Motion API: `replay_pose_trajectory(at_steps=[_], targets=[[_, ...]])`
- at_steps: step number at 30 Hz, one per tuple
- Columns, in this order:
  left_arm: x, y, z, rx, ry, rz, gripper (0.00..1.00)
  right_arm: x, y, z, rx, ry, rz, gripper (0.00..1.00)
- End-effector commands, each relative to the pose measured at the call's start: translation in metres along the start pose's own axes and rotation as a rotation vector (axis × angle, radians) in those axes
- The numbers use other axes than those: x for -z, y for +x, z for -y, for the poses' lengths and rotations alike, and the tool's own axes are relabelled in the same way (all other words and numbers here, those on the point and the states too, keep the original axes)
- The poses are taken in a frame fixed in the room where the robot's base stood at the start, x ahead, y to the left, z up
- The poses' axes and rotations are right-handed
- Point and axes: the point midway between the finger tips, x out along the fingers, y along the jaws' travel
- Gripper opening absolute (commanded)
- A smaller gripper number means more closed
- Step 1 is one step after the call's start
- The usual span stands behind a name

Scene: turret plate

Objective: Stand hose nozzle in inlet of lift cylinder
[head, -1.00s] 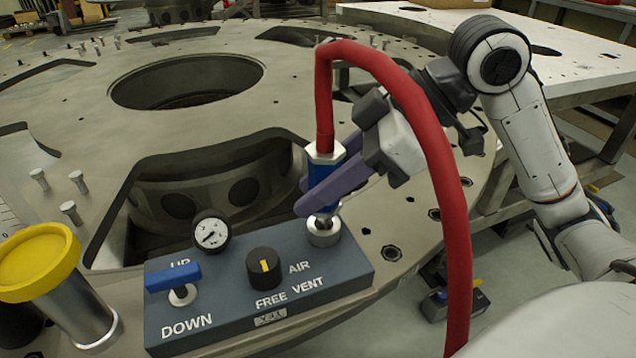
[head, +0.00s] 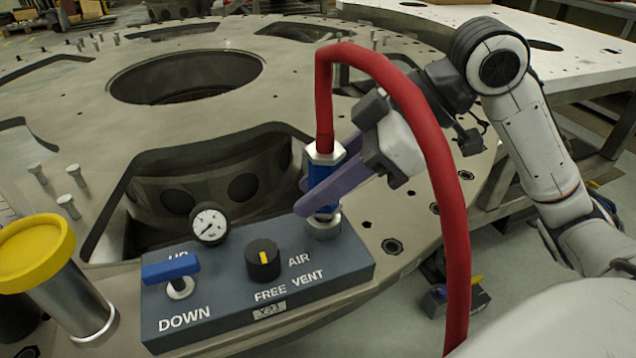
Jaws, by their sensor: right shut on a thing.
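The hose nozzle (head: 322,176) is a blue body with a silver hex collar, fixed to the end of a red hose (head: 447,185). My right gripper (head: 312,207), with purple fingers, is shut on the nozzle from the right. The nozzle stands about upright over the inlet (head: 325,226), a round metal ring at the back right corner of the grey control block. Its lower end meets the ring or sits in its mouth; the fingers partly hide this, so I cannot tell how deep. My left gripper is not in view.
The control block (head: 220,312) carries a blue lever (head: 171,268), a black knob (head: 263,260) and a gauge (head: 209,224). A yellow-capped metal cylinder (head: 75,300) stands at left. The turret plate (head: 90,110) has large openings. The hose arcs in front of my right arm.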

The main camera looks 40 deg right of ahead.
Motion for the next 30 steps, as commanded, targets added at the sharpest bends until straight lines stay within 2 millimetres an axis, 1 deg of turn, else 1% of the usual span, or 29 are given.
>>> replay_pose_trajectory(at_steps=[14,30], targets=[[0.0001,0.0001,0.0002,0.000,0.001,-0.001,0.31,0.0000,0.0000,-0.0002,-0.001,0.000,-0.001,0.00],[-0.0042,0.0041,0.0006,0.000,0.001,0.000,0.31,-0.0052,0.0058,-0.0002,-0.001,0.000,-0.001,0.00]])
